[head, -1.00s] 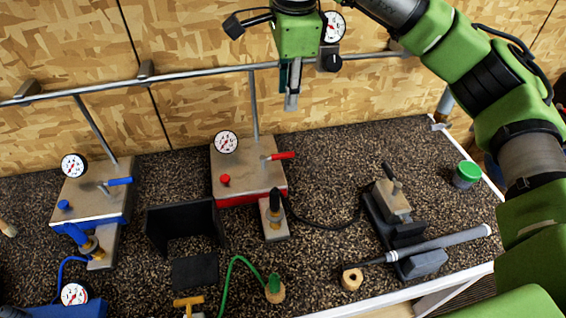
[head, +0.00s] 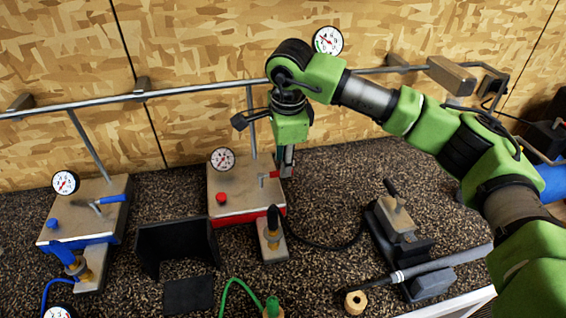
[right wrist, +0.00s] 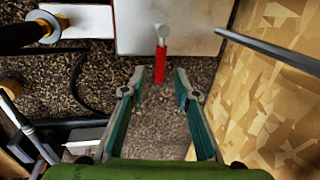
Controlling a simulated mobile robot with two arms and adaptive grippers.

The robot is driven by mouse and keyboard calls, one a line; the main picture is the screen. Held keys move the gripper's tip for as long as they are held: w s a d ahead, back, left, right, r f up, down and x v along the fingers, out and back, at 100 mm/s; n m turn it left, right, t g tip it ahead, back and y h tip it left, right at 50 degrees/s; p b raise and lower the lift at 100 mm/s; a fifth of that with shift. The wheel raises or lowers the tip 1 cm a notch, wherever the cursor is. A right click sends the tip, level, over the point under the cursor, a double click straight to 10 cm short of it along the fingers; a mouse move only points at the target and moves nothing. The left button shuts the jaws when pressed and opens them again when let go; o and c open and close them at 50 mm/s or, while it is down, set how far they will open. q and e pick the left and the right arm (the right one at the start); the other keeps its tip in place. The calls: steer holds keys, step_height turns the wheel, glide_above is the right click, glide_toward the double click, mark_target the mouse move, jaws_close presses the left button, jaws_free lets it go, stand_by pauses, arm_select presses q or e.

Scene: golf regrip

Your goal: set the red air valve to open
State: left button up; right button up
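The red air valve is a red lever handle (right wrist: 160,64) on a metal stem, on the red-based metal box (head: 232,192). In the right wrist view the handle points from the box toward my right gripper. My right gripper (right wrist: 155,82) is open, with its fingers on either side of the handle's free end and no clear contact. In the head view my right gripper (head: 286,162) hangs down at the right side of the box and partly hides the handle. My left gripper is not in view.
A blue-based box (head: 85,215) with a blue lever (head: 112,199) stands at left. A black stand (head: 175,245) is between the boxes. A clamp (head: 397,222) and a grey-gripped shaft (head: 445,261) lie at right. A metal pipe (head: 190,90) runs along the wall behind.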

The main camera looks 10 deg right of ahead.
steer(key=shift+w+f, duration=0.15)
steer(key=shift+f, duration=0.6)
steer(key=shift+w+f, duration=0.15)
steer(key=shift+f, duration=0.6)
steer(key=shift+c, duration=0.3)
jaws_close()
steer(key=shift+w, duration=0.1)
